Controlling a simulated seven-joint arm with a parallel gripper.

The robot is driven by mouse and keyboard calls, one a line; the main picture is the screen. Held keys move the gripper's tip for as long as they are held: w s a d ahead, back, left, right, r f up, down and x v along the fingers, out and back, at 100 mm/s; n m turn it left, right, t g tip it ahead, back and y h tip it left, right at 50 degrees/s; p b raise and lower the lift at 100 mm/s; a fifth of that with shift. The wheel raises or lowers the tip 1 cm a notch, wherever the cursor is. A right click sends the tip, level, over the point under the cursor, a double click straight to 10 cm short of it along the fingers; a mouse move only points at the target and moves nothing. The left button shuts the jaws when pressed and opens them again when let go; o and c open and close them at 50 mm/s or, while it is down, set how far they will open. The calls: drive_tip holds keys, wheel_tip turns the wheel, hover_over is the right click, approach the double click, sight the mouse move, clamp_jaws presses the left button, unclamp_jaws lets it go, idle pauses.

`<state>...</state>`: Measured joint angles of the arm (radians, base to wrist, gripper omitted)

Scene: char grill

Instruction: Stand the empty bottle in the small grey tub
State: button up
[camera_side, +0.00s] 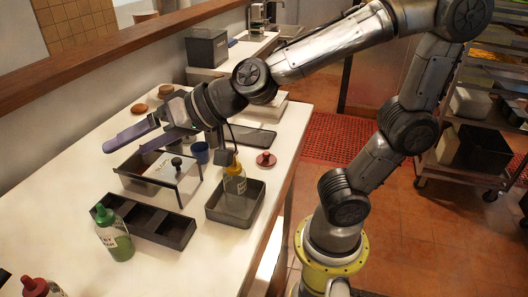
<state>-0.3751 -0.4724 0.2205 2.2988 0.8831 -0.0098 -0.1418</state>
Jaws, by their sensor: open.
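A clear bottle with a yellow cap (235,180) stands upright, or nearly so, inside the small grey tub (253,212), towards the right edge of the counter. Its contents are too small to judge well; some yellow shows near the top. My gripper (125,146) is open and empty, with its purple fingers pointing left above the counter. It is up and to the left of the tub, apart from the bottle. A bottle with green contents (116,238) and a red-capped bottle (36,287), partly cut off, stand at the front left.
A dark compartment caddy (178,230) lies left of the tub. Behind it are a clear-walled box (185,187) and a blue cup (200,153). A red lid (266,159) and a black flat tray (252,137) lie behind the tub. The counter's left side has free room.

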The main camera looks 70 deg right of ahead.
drive_tip(key=s+d+f+n+g+h, duration=0.2)
drive_tip(key=s+d, duration=0.4)
drive_tip(key=s, duration=0.3)
drive_tip(key=s+d+f+n+g+h, duration=0.2)
drive_tip(key=s+d+f+g, duration=0.2)
drive_tip(key=s+d, duration=0.3)
drive_tip(key=shift+s+d+f+h, duration=0.15)
drive_tip(key=shift+s+f+h, duration=0.15)
drive_tip(key=shift+s+f, duration=0.45)
drive_tip(key=shift+s+r, duration=0.1)
drive_tip(key=shift+r, duration=0.1)
drive_tip(key=shift+c, duration=0.2)
